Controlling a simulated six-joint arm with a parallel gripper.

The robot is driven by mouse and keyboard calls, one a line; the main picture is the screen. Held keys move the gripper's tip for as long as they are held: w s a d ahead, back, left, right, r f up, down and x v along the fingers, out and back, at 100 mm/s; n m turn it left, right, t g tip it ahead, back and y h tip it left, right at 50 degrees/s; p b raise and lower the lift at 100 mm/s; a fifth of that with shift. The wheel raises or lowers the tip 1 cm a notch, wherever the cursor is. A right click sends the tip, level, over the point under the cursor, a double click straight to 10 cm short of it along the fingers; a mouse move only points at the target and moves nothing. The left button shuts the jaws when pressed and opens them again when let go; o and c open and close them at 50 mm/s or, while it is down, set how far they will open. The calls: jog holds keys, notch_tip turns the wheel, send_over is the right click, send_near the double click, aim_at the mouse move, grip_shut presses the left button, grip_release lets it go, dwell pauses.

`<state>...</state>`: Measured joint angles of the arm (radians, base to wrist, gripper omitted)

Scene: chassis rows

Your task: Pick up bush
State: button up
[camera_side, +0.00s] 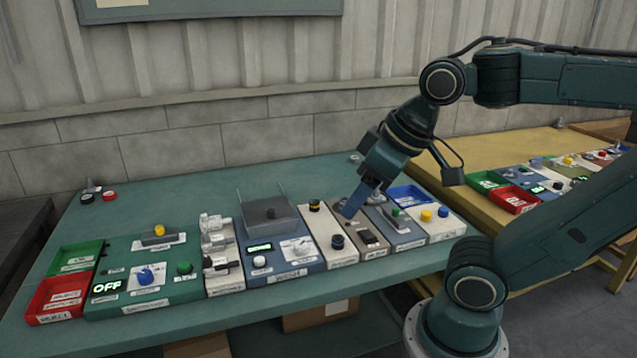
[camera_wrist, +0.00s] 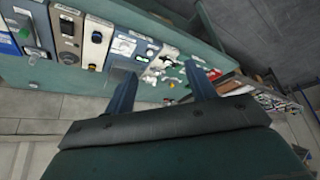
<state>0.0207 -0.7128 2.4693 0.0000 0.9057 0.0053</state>
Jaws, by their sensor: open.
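I cannot tell for certain which part is the bush. Small round parts that could be it stand on a white panel (camera_side: 325,222): a yellow-and-black one (camera_side: 314,204) and a dark one (camera_side: 337,242). The white panel also shows in the wrist view (camera_wrist: 95,52), with round parts on it. My gripper (camera_side: 355,207) is above the brown-grey panel just right of the white one, pointing down and tilted. In the wrist view my gripper (camera_wrist: 162,72) has its two blue fingers wide apart, with nothing between them.
Left of the white panel is a blue panel with a clear-walled grey box (camera_side: 268,215). A green panel (camera_side: 120,300) showing OFF and red (camera_side: 57,298) and green bins (camera_side: 75,258) lie farther left. A blue bin (camera_side: 408,196) is at right.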

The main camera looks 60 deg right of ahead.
jog(key=w+d+m+g+h, duration=0.1)
jog(key=w+d+m+g, duration=0.35)
jog(key=w+d, duration=1.3)
jog(key=d+f+m, duration=0.2)
jog(key=d+f, duration=0.2)
jog(key=d, duration=0.4)
jog(key=d+f+m, duration=0.2)
jog(key=d+f, duration=0.3)
jog(key=d, duration=0.3)
jog(key=w+d+f+m+y, duration=0.1)
jog(key=d+f+m, duration=0.2)
jog(key=d+f, duration=0.2)
jog(key=d+g, duration=0.1)
jog(key=d, duration=0.2)
send_over(345, 203)
jog(key=d, duration=0.1)
jog(key=shift+w+d+f, duration=0.1)
jog(key=shift+w+f, duration=0.1)
jog(key=shift+f, duration=1.95)
jog(key=shift+w+d+f, duration=0.1)
jog(key=shift+w+f, duration=0.05)
jog(key=shift+f, duration=1.95)
